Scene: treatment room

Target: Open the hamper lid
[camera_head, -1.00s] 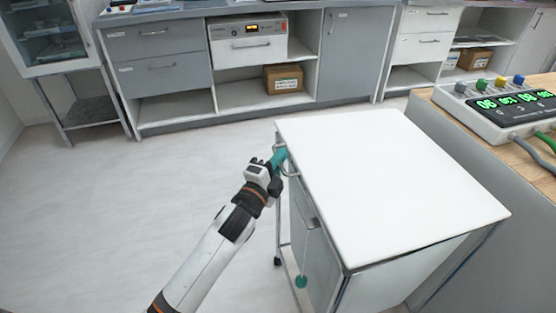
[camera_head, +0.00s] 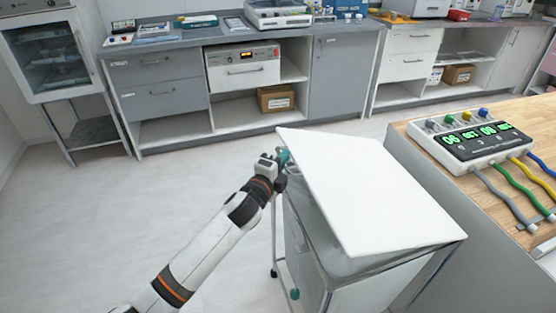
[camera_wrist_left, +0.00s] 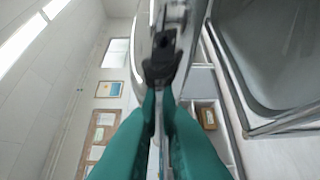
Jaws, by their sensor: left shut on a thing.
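The white hamper lid (camera_head: 370,190) is tilted in the head view. Its left side is raised, with a gap between it and the hamper body (camera_head: 365,288) along the left and near sides. My left gripper (camera_head: 284,158) is at the raised left edge, near the far left corner. In the left wrist view, its teal fingers (camera_wrist_left: 158,95) are closed on the dark lid handle (camera_wrist_left: 162,65). The hamper stands upright on a metal frame. Its inside is mostly hidden under the lid in the head view. My right gripper is out of view.
A wooden-topped counter (camera_head: 415,124) with a display unit (camera_head: 478,142) and coloured cables stands close on the right. Grey cabinets (camera_head: 160,72) line the back wall, with a cardboard box (camera_head: 276,98) on a shelf. The floor (camera_head: 100,220) on the left is clear.

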